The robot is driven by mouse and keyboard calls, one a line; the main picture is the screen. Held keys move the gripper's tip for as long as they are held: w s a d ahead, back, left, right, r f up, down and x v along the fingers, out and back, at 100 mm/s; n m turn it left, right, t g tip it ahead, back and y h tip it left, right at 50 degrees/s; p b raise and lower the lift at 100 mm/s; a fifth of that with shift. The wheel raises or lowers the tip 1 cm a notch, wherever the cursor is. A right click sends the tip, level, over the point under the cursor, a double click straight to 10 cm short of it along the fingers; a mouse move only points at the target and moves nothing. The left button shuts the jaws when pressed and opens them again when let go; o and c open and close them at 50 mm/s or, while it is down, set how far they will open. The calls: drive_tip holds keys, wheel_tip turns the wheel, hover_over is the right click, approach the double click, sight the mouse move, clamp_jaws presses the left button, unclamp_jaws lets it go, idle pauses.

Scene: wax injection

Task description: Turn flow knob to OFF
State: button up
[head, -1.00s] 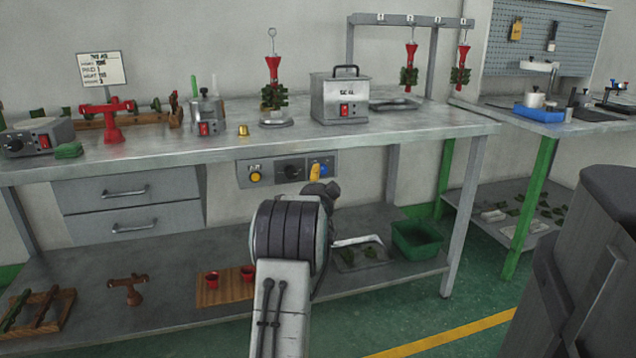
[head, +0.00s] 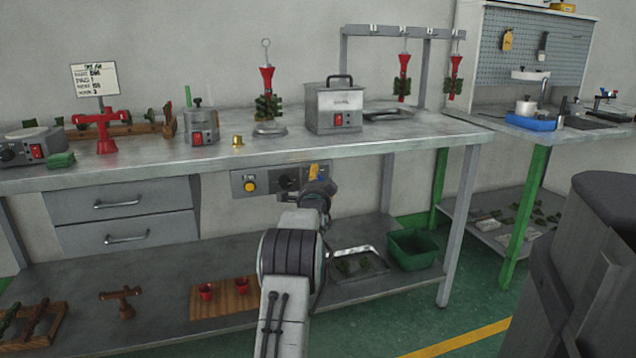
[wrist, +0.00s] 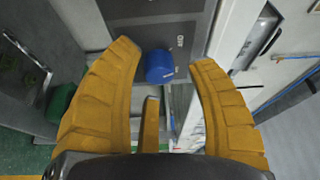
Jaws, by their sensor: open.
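A blue round knob (wrist: 159,67) sits on a dark grey panel, between and just beyond my fingertips in the wrist view. Small white markings are beside it, but I cannot read them surely, nor tell its setting. In the head view the control panel (head: 240,187) hangs under the bench top, with a black knob (head: 287,182) in its middle. The blue knob is mostly hidden there behind my gripper (head: 314,172). My gripper's yellow fingers are open and empty, spread to either side of the blue knob in the wrist view (wrist: 168,62), apart from it.
The bench top (head: 400,128) overhangs the panel. A lower shelf (head: 165,318) holds red cups, a tray and a green bin (head: 412,249). A bench leg (head: 460,225) stands to the right.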

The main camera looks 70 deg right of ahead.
drive_tip(key=shift+d, duration=0.15)
idle(0.3)
clamp_jaws()
drive_tip(key=shift+r, duration=0.1)
